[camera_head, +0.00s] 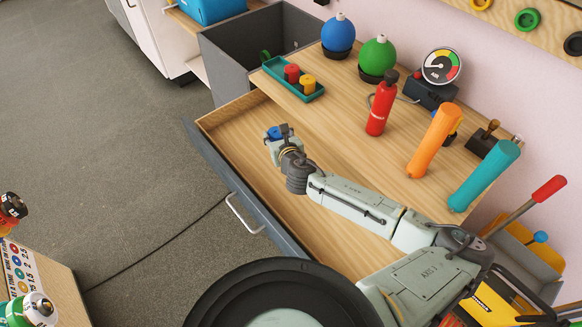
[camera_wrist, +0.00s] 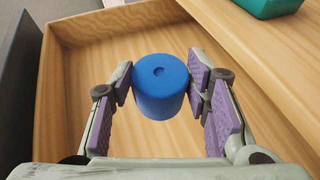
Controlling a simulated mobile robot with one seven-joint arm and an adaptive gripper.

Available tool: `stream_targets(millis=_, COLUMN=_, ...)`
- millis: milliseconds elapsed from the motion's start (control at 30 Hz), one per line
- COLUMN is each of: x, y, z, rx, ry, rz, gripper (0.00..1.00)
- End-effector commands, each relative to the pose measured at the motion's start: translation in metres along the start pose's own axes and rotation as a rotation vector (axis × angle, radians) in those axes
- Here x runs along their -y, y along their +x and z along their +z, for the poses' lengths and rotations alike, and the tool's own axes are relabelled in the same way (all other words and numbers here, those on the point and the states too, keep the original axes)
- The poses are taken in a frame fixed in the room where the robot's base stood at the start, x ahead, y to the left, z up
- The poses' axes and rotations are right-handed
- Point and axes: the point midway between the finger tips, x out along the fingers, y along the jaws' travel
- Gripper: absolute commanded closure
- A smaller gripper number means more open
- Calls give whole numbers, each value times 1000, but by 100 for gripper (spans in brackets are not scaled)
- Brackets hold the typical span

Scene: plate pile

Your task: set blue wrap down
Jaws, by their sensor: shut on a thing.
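The blue wrap, a short blue cylinder with a small dimple in its top, shows in the wrist view (camera_wrist: 160,88). My gripper (camera_wrist: 160,92) is shut on it, with a purple pad on each side. In the head view my gripper (camera_head: 277,138) is over the open wooden drawer (camera_head: 225,125), and a bit of the blue wrap (camera_head: 273,132) shows between its fingers. The wrap is upright over the drawer floor. I cannot tell whether its base touches the floor.
On the tabletop stand a teal tray (camera_head: 280,82) with a red and a yellow piece, a red extinguisher (camera_head: 381,105), an orange cylinder (camera_head: 432,140) and a teal cylinder (camera_head: 484,175). A blue ball (camera_head: 338,33) and green ball (camera_head: 377,56) stand behind. The drawer floor around the wrap is bare.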

Motion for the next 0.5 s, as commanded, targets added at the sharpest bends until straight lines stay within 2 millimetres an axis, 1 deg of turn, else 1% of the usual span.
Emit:
stream_targets(millis=33, x=-1, y=4, z=-11, rx=-4, ry=7, rz=-1, gripper=84)
stream_targets(millis=100, x=-1, y=9, z=-22, rx=-2, ry=7, rz=-1, gripper=84)
stream_targets(millis=200, x=-1, y=13, z=-33, rx=-1, ry=5, rz=-1, gripper=84)
stream_targets(millis=333, x=0, y=18, z=-43, rx=0, ry=4, rz=-2, gripper=84)
stream_targets(millis=500, x=-1, y=27, z=-66, rx=-1, ry=6, rz=-2, gripper=84)
